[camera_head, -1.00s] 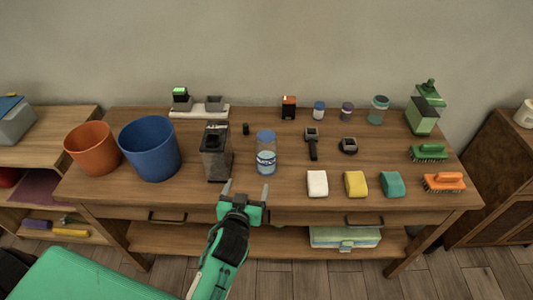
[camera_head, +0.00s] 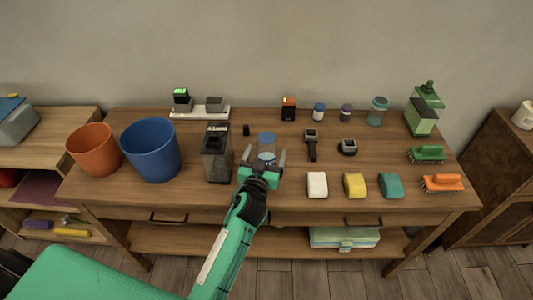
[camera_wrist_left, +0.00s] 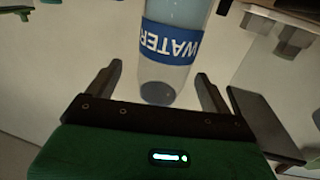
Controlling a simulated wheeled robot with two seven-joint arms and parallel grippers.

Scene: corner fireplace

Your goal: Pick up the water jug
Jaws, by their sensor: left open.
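The water jug (camera_head: 266,140) is a clear container with a blue lid, standing upright on the wooden table; its lower part is hidden behind my gripper in the head view. In the left wrist view the jug (camera_wrist_left: 165,65) shows a blue band lettered "WATER" and lies between and just beyond the fingers. My left gripper (camera_head: 264,160) is open, its two fingers pointing at the jug from the front, one on each side. In the left wrist view the gripper (camera_wrist_left: 160,90) is empty between its fingers. My right gripper is not in view.
A dark clear-sided container (camera_head: 216,155) stands close left of the jug. A blue bucket (camera_head: 150,150) and an orange bucket (camera_head: 93,150) are farther left. White (camera_head: 317,185), yellow (camera_head: 355,185) and teal (camera_head: 391,186) blocks lie to the right, near the front edge.

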